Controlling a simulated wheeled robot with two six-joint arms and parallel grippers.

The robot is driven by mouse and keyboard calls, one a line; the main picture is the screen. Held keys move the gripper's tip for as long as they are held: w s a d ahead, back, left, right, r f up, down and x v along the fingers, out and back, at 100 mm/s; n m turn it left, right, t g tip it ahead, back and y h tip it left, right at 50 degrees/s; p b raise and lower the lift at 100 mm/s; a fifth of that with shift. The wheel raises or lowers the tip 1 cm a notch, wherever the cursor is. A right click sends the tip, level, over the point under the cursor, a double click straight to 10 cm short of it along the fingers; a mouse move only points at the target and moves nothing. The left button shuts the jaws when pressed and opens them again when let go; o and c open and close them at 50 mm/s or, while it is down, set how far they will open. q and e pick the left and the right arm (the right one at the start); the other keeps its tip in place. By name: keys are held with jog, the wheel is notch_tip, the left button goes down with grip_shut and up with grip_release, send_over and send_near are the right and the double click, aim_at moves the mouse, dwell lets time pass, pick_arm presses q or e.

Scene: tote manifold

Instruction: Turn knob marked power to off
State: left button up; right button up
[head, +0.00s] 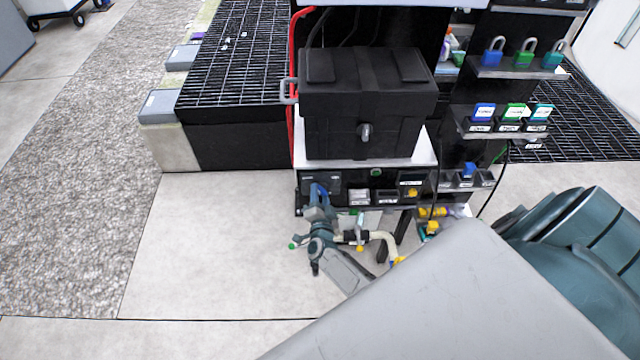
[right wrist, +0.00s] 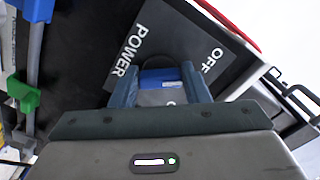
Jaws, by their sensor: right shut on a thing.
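The power knob (right wrist: 162,78) shows in the right wrist view as a blue and grey piece on a black panel (right wrist: 185,32). The panel bears the white words POWER and OFF, on either side of the knob. My right gripper (right wrist: 163,88) has its two blue fingers on both sides of the knob and is shut on it. In the head view my right gripper (head: 319,190) reaches the left part of the black control panel (head: 345,180), under the white shelf. The knob is mostly hidden there by the gripper. My left gripper is not in view.
A black tote (head: 368,100) stands on the white shelf (head: 430,150) above the panel. To its right are racks with coloured padlocks (head: 525,55) and labelled blocks (head: 515,115). A red hose (head: 292,60) runs down at the left. The floor at left (head: 210,240) is clear.

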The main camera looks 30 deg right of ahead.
jog(key=shift+n, duration=0.6)
jog(key=shift+f, duration=0.1)
jog(key=o, duration=1)
jog(key=v, duration=1)
jog(key=shift+s+a+b, duration=0.15)
jog(key=shift+s+b, duration=0.2)
jog(key=shift+n, duration=0.3)
